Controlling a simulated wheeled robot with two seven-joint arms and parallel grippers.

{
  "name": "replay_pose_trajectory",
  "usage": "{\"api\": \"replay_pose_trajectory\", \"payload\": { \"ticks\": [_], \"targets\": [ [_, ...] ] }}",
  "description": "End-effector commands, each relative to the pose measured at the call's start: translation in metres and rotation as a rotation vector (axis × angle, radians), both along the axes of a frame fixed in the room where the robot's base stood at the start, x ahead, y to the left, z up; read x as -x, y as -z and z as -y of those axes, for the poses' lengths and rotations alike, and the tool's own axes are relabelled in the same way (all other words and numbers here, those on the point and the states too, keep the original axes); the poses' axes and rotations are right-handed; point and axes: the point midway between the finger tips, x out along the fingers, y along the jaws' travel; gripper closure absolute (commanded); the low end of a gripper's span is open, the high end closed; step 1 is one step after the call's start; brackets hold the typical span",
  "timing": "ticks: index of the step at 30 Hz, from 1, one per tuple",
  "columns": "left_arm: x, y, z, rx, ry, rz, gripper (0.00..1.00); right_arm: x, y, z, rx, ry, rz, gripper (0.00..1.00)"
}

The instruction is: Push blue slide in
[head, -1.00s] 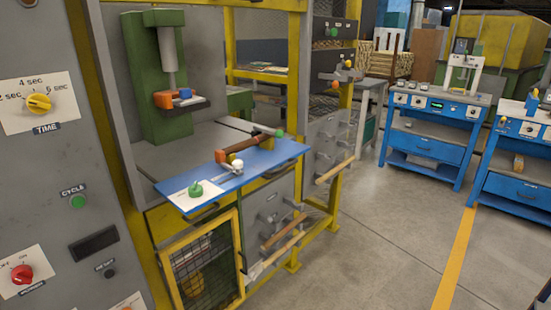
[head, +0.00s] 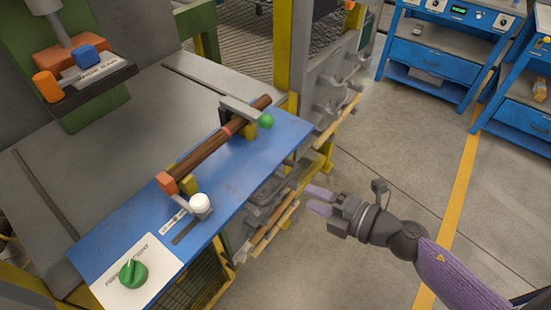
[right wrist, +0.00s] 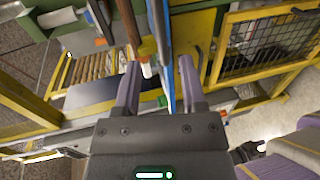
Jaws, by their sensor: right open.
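A small blue block (head: 86,55) sits on a labelled light plate on the dark shelf of the green press, at the upper left of the head view. An orange cylinder (head: 46,86) stands beside it. A wide blue board (head: 225,187) lies lower in front; its edge also shows in the right wrist view (right wrist: 167,62). My right gripper (head: 318,200) is open and empty, right of the blue board and well away from the blue block. Its two spread fingers show in the right wrist view (right wrist: 158,66). My left gripper is not seen.
On the blue board are a brown rod (head: 207,153), a white knob (head: 200,204), a green-tipped lever (head: 265,121) and a green dial (head: 133,273). A yellow post (head: 290,50) stands behind. Open floor lies to the right, with blue workbenches (head: 430,55) beyond.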

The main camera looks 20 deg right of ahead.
Motion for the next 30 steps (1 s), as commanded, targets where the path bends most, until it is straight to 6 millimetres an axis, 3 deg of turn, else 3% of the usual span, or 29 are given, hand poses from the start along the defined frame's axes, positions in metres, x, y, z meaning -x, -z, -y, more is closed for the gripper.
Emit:
{"api": "replay_pose_trajectory", "payload": {
  "ticks": [9,21,22,27,30],
  "targets": [
    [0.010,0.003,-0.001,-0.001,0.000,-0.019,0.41,-0.055,0.015,-0.042,-0.004,0.005,0.000,0.47],
    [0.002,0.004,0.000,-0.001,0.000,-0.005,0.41,-0.067,0.019,-0.052,-0.002,0.005,-0.002,0.47],
    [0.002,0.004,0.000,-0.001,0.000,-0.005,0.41,-0.067,0.019,-0.052,-0.002,0.005,-0.002,0.49],
    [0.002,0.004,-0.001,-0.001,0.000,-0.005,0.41,-0.067,0.019,-0.051,-0.003,0.005,-0.003,0.85],
    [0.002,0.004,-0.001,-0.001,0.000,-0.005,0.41,-0.067,0.019,-0.051,-0.003,0.005,-0.003,1.00]
  ]
}}
